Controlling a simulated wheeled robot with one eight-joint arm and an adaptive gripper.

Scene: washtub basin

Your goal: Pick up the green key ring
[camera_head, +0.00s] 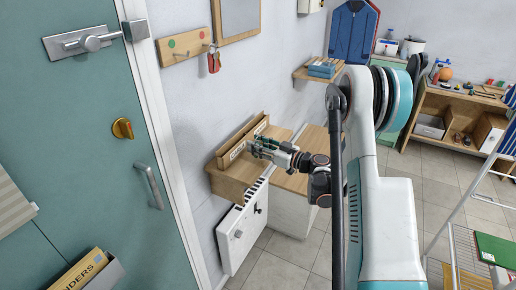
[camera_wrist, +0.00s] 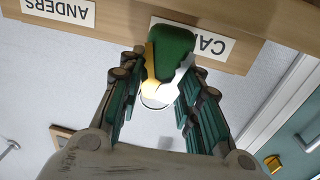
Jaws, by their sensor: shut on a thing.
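The green key ring shows in the wrist view as a dark green fob (camera_wrist: 174,50) with a yellow and a silver-white key part below it in the picture. My gripper (camera_wrist: 166,68) is shut on it, with the fob sticking out past the fingertips. The fob overlaps a white label beginning "CA" on a wooden board; I cannot tell whether it touches the board. In the head view my gripper (camera_head: 256,146) is at the small wooden wall shelf (camera_head: 232,183), and the key ring cannot be made out there.
A hook board (camera_head: 183,46) with a red key ring (camera_head: 214,62) hangs above the shelf. A white box (camera_head: 240,238) is below it. A teal door (camera_head: 85,130) is at the left. A wooden counter (camera_head: 312,150) stands to the right.

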